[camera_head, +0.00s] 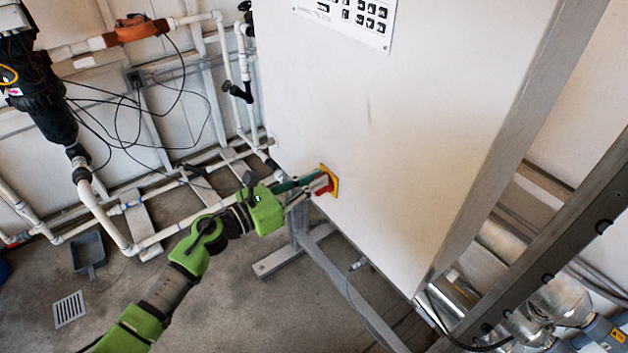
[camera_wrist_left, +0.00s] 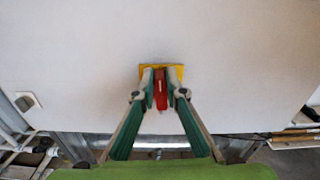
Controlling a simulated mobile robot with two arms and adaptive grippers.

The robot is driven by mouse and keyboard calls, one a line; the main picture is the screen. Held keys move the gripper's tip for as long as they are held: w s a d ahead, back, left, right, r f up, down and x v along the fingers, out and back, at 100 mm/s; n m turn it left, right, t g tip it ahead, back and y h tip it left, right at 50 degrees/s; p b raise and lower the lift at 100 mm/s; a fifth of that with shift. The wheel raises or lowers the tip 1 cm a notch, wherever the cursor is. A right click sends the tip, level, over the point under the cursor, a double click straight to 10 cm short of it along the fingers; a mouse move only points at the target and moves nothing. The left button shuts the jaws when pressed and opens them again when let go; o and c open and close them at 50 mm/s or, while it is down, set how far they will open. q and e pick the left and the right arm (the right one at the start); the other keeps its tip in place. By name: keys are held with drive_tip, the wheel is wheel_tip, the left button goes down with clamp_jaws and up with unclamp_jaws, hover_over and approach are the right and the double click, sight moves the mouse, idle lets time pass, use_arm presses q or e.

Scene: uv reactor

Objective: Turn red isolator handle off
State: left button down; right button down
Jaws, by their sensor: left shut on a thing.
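The red isolator handle (camera_head: 323,185) sits on a yellow plate (camera_head: 329,179) low on the left part of the white cabinet front (camera_head: 385,140). In the left wrist view the red handle (camera_wrist_left: 160,90) points up and down in the picture, in front of the yellow plate (camera_wrist_left: 176,72). My left gripper (camera_head: 312,184) reaches the handle from the left. Its two green fingers (camera_wrist_left: 160,85) stand on either side of the handle and are shut on it. The fingers hide part of the handle and plate. My right gripper is not in view.
A panel with black buttons (camera_head: 345,14) is at the cabinet's top. White pipes (camera_head: 105,205) and a black filter housing (camera_head: 45,95) stand at the left. A metal stand leg (camera_head: 290,255) is below the cabinet. The floor (camera_head: 225,300) beside my left arm is mostly clear.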

use_arm(q)
drive_tip(key=shift+w+a+f+n+p, duration=0.2)
drive_tip(key=shift+w+f+n+p, duration=0.15)
drive_tip(key=shift+n, duration=2.5)
drive_tip(key=shift+w+a+f+n+p, duration=0.25)
drive_tip(key=shift+f+n+p, duration=0.15)
drive_tip(key=shift+n, duration=2.4)
drive_tip(key=shift+w+a+f+n+p, duration=0.2)
drive_tip(key=shift+w+f+n+p, duration=0.15)
drive_tip(key=shift+n, duration=2.5)
drive_tip(key=shift+f, duration=0.1)
drive_tip(key=c, duration=2.1)
unclamp_jaws()
drive_tip(key=shift+s, duration=0.1)
drive_tip(key=v, duration=1.2)
